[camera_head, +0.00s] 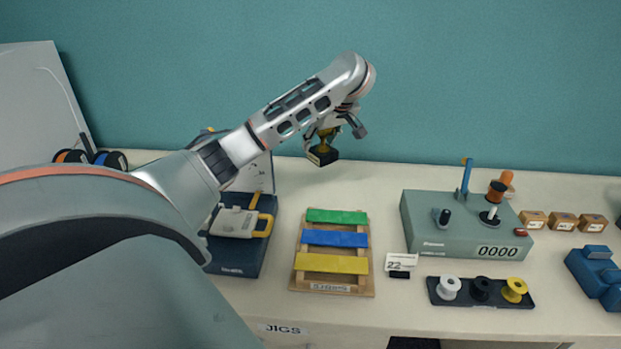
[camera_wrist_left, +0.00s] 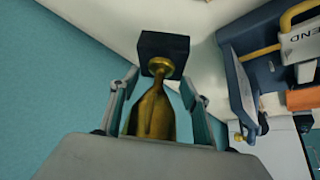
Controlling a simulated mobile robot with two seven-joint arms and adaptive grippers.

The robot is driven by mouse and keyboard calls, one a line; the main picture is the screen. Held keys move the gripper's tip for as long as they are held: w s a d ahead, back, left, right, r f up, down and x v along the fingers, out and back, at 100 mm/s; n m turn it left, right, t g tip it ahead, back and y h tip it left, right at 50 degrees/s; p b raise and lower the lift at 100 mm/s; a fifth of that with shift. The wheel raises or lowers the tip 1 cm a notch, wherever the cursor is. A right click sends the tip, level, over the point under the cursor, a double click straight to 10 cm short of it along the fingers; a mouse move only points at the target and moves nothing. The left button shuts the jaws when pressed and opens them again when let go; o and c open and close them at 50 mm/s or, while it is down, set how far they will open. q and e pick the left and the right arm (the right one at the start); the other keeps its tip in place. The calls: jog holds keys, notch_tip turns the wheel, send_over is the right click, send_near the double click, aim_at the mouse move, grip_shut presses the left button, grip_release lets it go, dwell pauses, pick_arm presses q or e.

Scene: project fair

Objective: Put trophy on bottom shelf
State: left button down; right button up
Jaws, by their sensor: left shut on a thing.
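The trophy is a small gold cup on a black square base. In the head view the trophy (camera_head: 323,153) hangs above the back of the table, base down and a little tilted. My left gripper (camera_head: 335,127) is shut on the trophy's cup. In the left wrist view the gold cup (camera_wrist_left: 153,115) lies between the two fingers of my left gripper (camera_wrist_left: 160,100), with the black base beyond the fingertips. The bottom shelf cannot be made out; a dark opening shows below the table's front edge. My right gripper is not in view.
Below the trophy is a wooden rack (camera_head: 331,286) with green, blue and yellow bars. A blue device (camera_head: 236,257) stands left of it. A grey-green counter box (camera_head: 462,240), a spool tray (camera_head: 460,301) and small boxes (camera_head: 563,221) lie right. The back strip of table is mostly clear.

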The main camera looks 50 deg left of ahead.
pick_arm(q)
notch_tip(320, 180, down, 16)
jog(key=shift+f, duration=0.1)
dwell(0.4)
jog(key=c, duration=1)
grip_release()
jog(key=shift+f, duration=0.1)
jog(key=shift+c, duration=0.2)
jog(key=shift+d+r, duration=0.15)
jog(key=shift+r, duration=0.4)
jog(key=v, duration=1.1)
